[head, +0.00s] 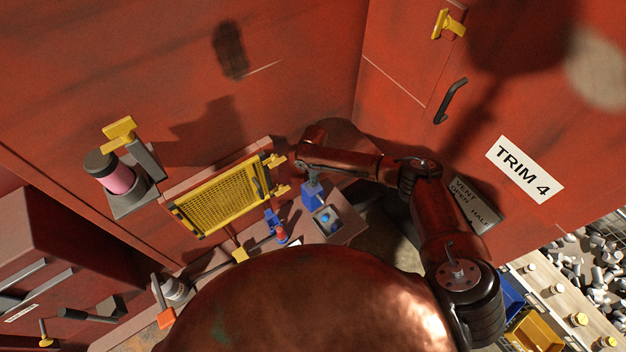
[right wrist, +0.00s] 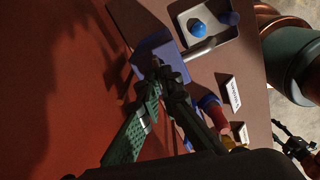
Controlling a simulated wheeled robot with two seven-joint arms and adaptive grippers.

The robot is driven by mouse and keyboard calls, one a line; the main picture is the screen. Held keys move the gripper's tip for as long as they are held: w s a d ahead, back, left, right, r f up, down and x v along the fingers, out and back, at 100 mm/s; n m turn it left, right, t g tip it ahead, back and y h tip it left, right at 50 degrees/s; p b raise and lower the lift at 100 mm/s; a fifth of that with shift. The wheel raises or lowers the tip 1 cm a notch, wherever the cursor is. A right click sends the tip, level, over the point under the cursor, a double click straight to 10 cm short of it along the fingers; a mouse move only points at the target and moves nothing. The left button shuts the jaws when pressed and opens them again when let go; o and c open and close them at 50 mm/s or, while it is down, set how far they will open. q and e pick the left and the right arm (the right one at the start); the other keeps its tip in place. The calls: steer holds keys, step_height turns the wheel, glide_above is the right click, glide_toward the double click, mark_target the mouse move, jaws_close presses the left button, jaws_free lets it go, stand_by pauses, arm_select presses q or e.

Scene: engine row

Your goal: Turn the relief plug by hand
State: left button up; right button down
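A blue block (head: 313,194) stands on the small brown shelf, and it also shows in the right wrist view (right wrist: 158,58). A short grey rod (right wrist: 199,49) sticks out of its side. My right gripper (head: 309,170) reaches in from the right, its fingertips at the block. In the right wrist view the fingers (right wrist: 162,78), one with a green ribbed pad, come close together at the block's face. They hide most of whatever small part sits there, so I cannot make out the relief plug or whether it is gripped. My left gripper is not in view.
A tray (head: 336,226) with a blue ball (head: 326,218) lies beside the block. A red and blue fitting (head: 279,233) stands to its left. A yellow mesh guard (head: 222,196) is further left. A red wall (right wrist: 40,90) rises close beside the gripper.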

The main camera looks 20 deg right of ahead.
steer(key=m, duration=0.4)
steer(key=shift+s+m, duration=0.1)
steer(key=shift+m, duration=0.2)
steer(key=m, duration=1)
steer(key=shift+a+r+m, duration=0.15)
steer(key=shift+m, duration=0.15)
steer(key=shift+r+m, duration=0.1)
steer(key=shift+m, duration=1.3)
steer(key=c, duration=2.4)
jaws_free()
steer(key=shift+o, duration=1.2)
steer(key=shift+s, duration=0.1)
steer(key=shift+f, duration=0.2)
